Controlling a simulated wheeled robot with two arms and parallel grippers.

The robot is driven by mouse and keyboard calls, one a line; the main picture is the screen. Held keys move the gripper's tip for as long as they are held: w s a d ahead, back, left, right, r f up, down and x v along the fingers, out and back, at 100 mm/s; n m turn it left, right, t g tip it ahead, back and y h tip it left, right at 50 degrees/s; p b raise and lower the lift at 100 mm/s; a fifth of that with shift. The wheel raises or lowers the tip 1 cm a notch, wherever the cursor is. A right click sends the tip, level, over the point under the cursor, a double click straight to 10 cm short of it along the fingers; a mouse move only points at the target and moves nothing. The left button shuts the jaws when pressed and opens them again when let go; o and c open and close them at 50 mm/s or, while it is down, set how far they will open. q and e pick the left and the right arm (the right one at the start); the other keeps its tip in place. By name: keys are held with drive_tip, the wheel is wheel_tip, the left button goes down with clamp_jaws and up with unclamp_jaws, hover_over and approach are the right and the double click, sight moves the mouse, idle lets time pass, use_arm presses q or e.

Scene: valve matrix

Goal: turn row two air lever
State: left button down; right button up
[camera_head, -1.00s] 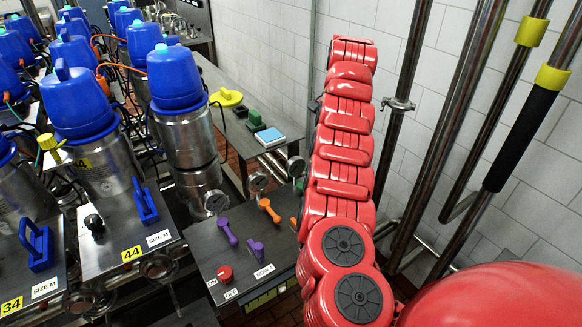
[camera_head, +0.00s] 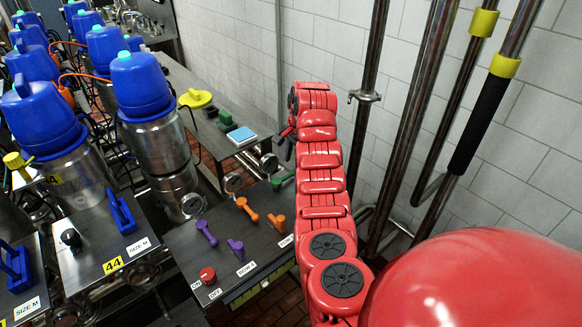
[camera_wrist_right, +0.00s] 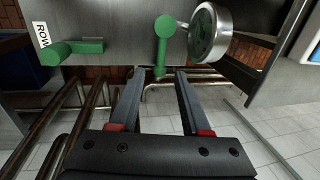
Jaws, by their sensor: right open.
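In the head view the metal panel (camera_head: 225,262) carries two purple levers (camera_head: 206,232) (camera_head: 236,248), two orange levers (camera_head: 247,210) (camera_head: 276,224) and a green lever (camera_head: 283,180). In the right wrist view two green levers show: one points sideways (camera_wrist_right: 75,48), the other hangs down (camera_wrist_right: 162,45). A label starting "ROW" (camera_wrist_right: 42,35) is beside them, its number unreadable. My right gripper (camera_wrist_right: 160,74) is open; the hanging green lever's lower end appears between its fingertips, and I cannot tell whether they touch. The right gripper (camera_head: 285,138) is small and dark in the head view. My left gripper is out of view.
A round gauge (camera_wrist_right: 210,33) sits right of the hanging lever. More gauges (camera_head: 232,182) line the panel's far edge. A red knob (camera_head: 208,275) is on the near left. Steel pipes (camera_head: 420,110) stand on the right. Blue-topped canisters (camera_head: 145,90) fill the left.

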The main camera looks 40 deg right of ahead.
sight(290, 174)
drive_tip(key=f, duration=0.2)
drive_tip(key=w+f+p, duration=0.1)
drive_tip(key=shift+f, duration=0.4)
drive_tip(key=shift+f+p, duration=0.35)
drive_tip(key=shift+f, duration=0.3)
drive_tip(key=shift+w, duration=0.1)
clamp_jaws()
drive_tip(key=shift+r, duration=0.1)
idle(0.4)
